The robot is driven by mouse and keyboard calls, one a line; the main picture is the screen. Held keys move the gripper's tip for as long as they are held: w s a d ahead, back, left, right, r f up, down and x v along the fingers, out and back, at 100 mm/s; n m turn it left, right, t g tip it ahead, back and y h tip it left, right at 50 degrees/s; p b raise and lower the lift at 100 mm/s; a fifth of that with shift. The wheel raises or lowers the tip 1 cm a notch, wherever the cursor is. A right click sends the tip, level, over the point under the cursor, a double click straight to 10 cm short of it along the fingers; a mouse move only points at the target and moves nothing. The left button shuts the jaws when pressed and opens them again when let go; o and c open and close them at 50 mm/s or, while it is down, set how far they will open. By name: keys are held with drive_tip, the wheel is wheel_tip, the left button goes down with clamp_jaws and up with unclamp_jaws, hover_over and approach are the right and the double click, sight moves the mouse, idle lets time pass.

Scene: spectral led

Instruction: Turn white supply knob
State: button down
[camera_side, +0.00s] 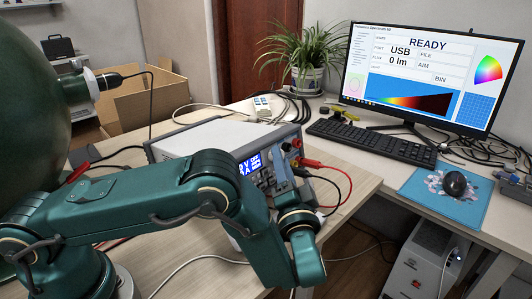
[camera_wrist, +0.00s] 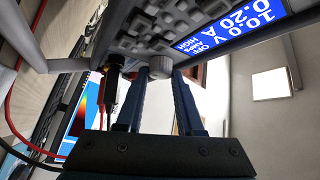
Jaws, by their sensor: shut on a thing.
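The white power supply (camera_side: 210,138) stands on the wooden desk, its front panel facing right in the side view. Its blue display (camera_side: 247,166) is partly visible there. In the wrist view the display (camera_wrist: 240,24) reads 10.0 V and 0.20 A, with OFF below. The pale round supply knob (camera_wrist: 159,69) sits on the panel beside grey buttons. My gripper (camera_wrist: 160,76) is shut on the knob, one finger on each side of it.
Red and black leads (camera_side: 322,168) plug into the supply's front, close to my gripper. A large green sphere (camera_side: 35,100) stands at the left. A monitor (camera_side: 430,75) showing READY and 0 lm, a keyboard (camera_side: 370,142) and a mouse (camera_side: 455,184) occupy the right desk.

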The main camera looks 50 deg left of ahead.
drive_tip(key=shift+w+f+n+g+y, duration=0.15)
drive_tip(key=shift+n+g+y, duration=0.35)
drive_tip(key=shift+n+y, duration=1)
drive_tip(key=shift+d+n, duration=0.1)
drive_tip(key=shift+n, duration=0.3)
drive_tip(key=c, duration=0.5)
unclamp_jaws()
drive_tip(key=shift+s+d+r, duration=0.25)
drive_tip(key=shift+d+r, duration=0.15)
drive_tip(key=shift+r, duration=0.6)
drive_tip(key=shift+s+d+r, duration=0.2)
drive_tip(key=shift+d+r, duration=0.2)
drive_tip(key=shift+r, duration=0.65)
drive_tip(key=shift+s+d+r, duration=0.25)
drive_tip(key=shift+d+r, duration=0.15)
drive_tip(key=shift+r, duration=0.6)
